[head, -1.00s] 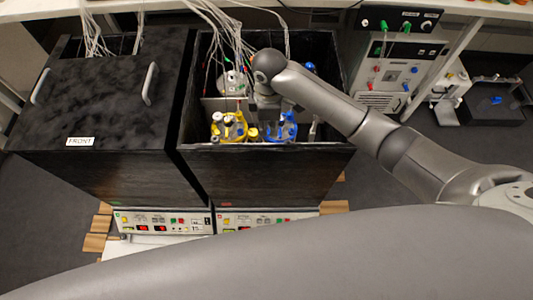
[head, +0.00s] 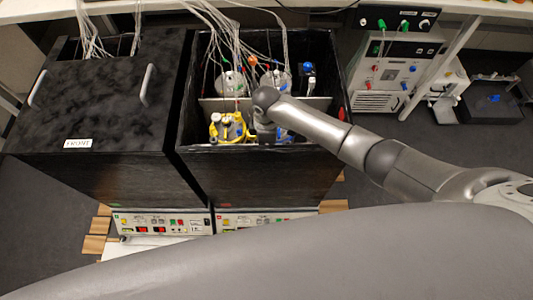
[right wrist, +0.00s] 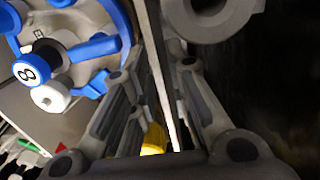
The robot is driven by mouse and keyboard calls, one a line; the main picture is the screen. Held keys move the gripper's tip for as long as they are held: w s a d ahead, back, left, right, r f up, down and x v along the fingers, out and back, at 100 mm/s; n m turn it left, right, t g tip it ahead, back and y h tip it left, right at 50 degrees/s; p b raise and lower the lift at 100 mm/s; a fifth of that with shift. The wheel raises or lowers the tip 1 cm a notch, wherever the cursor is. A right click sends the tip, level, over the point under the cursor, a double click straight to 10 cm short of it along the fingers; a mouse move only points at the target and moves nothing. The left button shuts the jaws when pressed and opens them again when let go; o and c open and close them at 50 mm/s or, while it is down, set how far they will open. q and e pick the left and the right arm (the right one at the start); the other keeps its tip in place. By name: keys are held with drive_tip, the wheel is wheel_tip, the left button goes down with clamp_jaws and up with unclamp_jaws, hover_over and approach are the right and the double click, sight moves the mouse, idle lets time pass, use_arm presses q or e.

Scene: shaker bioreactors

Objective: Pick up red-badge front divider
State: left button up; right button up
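In the head view, my right gripper (head: 266,125) reaches down into the front part of the open black box, beside the yellow-topped vessel (head: 227,127). In the right wrist view, its two fingers (right wrist: 165,105) stand apart on either side of a thin pale upright plate (right wrist: 162,75), seen edge-on, probably the divider. I see no badge on it, and its lower part is hidden. A grey panel (right wrist: 25,100) at left bears a small red triangle (right wrist: 62,147). My left gripper is not in view.
A blue-fitted vessel marked 8 (right wrist: 25,73) is close left of the fingers. A pale cross plate (head: 215,104) spans the box, with vessels and cables behind it. The box's dark front rim (head: 305,148) is close to my arm. A closed black box (head: 100,100) stands left.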

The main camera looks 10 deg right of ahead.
drive_tip(key=shift+f, duration=0.15)
clamp_jaws()
wheel_tip(320, 180, up, 30)
drive_tip(key=p, duration=0.3)
drive_tip(key=shift+f, duration=0.25)
idle(0.7)
